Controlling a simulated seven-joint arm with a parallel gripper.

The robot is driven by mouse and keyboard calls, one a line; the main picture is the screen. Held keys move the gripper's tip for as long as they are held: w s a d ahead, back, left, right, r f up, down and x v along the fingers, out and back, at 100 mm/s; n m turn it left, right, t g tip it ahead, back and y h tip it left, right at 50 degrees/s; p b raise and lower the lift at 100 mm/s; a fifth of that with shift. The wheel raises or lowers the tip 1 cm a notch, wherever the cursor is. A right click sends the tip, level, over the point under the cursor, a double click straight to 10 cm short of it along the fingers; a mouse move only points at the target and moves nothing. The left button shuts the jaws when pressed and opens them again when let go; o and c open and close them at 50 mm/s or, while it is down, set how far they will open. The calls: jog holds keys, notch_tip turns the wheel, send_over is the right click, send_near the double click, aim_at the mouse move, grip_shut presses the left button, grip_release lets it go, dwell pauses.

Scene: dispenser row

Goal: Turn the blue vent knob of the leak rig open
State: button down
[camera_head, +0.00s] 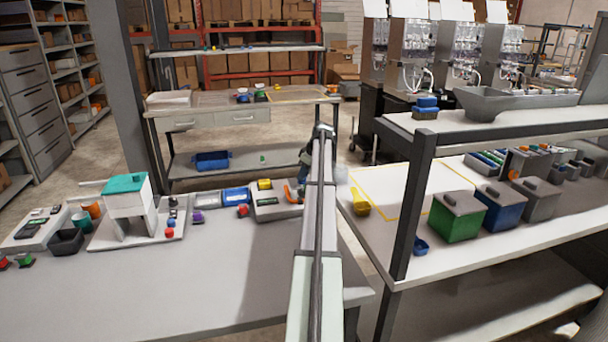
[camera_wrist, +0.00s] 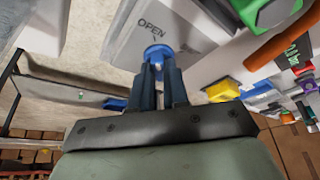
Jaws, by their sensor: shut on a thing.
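The blue vent knob (camera_wrist: 157,51) shows at the top middle of the wrist view, on a pale grey panel (camera_wrist: 185,25) with the word OPEN printed beside it. My gripper (camera_wrist: 159,74) has its two dark fingers closed on the knob, one on each side. The fingers hide part of the knob, and its exact turn angle is hard to tell. In the head view my arm covers most of this spot, and I cannot make out the knob there.
In the head view, a grey unit (camera_head: 277,208) with a green display, yellow part and orange handle stands left of my arm. A yellow cup (camera_head: 361,204) and a shelf post (camera_head: 413,205) stand to the right. The front of the left table is clear.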

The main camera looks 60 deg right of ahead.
jog(key=c, duration=1.1)
grip_release()
jog(key=v, duration=1.3)
jog(key=shift+s+r, duration=0.1)
jog(key=shift+r, duration=0.25)
